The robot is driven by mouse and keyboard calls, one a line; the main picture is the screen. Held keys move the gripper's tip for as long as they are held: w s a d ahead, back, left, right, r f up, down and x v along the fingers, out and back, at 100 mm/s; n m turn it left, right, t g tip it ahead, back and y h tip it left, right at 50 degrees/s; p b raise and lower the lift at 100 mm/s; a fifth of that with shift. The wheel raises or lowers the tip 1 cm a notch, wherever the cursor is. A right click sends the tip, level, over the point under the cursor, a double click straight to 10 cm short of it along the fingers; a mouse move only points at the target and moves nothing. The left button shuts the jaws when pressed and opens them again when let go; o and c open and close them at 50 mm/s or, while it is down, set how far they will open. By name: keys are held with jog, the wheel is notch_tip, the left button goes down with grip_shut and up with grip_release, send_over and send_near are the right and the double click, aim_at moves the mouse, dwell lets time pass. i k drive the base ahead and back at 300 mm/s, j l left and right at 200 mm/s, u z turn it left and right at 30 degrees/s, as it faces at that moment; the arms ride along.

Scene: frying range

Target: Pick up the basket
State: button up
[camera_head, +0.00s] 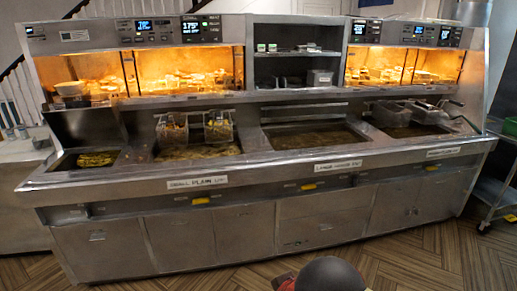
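Two wire frying baskets hang side by side over the left-centre fryer vat: a left one (172,133) and a right one (218,129). Both seem to hold some food, too small to make out. More baskets (391,113) hang over the right vat, with a handle reaching out to the right. I cannot tell which basket the task means. My gripper is not in view. A dark rounded part, likely of my own arm, shows at the bottom edge, far in front of the baskets and apart from them.
The long steel frying range (250,178) spans the view, with a middle vat (312,137) that has no basket over it. Lit warming shelves (185,80) stand behind. A wheeled cart (493,193) is at the right. The wooden floor (425,258) in front is clear.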

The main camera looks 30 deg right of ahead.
aim_at(171, 127)
jog(key=z, duration=5.15)
jog(key=u, duration=5.15)
jog(key=i+j+z, duration=0.1)
jog(key=i, duration=0.35)
jog(key=i+j+z, duration=0.1)
jog(key=i, duration=0.35)
jog(key=i+j+z, duration=0.1)
jog(key=i+j, duration=0.15)
jog(key=i, duration=0.15)
